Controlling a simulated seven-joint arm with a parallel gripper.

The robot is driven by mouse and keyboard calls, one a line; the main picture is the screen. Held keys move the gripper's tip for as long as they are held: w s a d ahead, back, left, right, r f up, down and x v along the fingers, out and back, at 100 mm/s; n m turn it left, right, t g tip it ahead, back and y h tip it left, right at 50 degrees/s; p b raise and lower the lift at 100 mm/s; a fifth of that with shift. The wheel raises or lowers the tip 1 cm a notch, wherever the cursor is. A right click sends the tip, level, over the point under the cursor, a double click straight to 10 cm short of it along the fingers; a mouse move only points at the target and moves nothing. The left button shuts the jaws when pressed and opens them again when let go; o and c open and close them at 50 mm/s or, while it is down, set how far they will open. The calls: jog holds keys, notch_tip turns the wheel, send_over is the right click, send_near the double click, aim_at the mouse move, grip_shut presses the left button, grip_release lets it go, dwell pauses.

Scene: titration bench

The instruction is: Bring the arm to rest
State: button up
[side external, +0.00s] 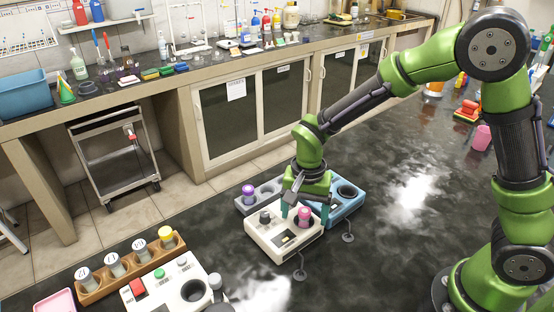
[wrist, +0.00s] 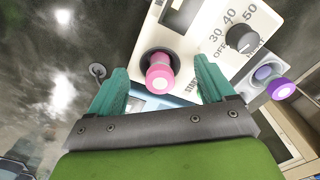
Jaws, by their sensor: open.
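My gripper (side external: 304,208) is low over the front of the bench, at the white device. Its two teal fingers are apart in the wrist view (wrist: 158,70), with nothing held between them. A pink-capped vial (wrist: 160,74) sits upright in the dark round well of the white device (wrist: 202,28). The vial (side external: 304,216) is just beyond and between the open fingertips, and I cannot tell the exact gap. The device has a dark dial (wrist: 241,38) with numbers round it.
A grey holder with a purple-capped vial (side external: 248,191) and a blue block with a dark well (side external: 347,192) stand close by. A wooden rack (side external: 130,268) of several vials and another white device (side external: 168,288) are at front left. The dark bench to the right is mostly clear.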

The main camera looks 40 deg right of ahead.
jog(key=shift+r, duration=0.15)
jog(key=shift+r, duration=2.85)
jog(key=shift+n, duration=0.4)
jog(key=shift+s+f+n, duration=0.2)
jog(key=shift+s+n, duration=0.3)
jog(key=shift+n, duration=0.1)
jog(key=s+d+r+n+t+y, duration=0.2)
jog(key=s+d+r+n+t, duration=0.2)
jog(key=s+d+r+t, duration=0.3)
jog(key=s+r, duration=0.5)
jog(key=r, duration=0.2)
jog(key=shift+n, duration=0.4)
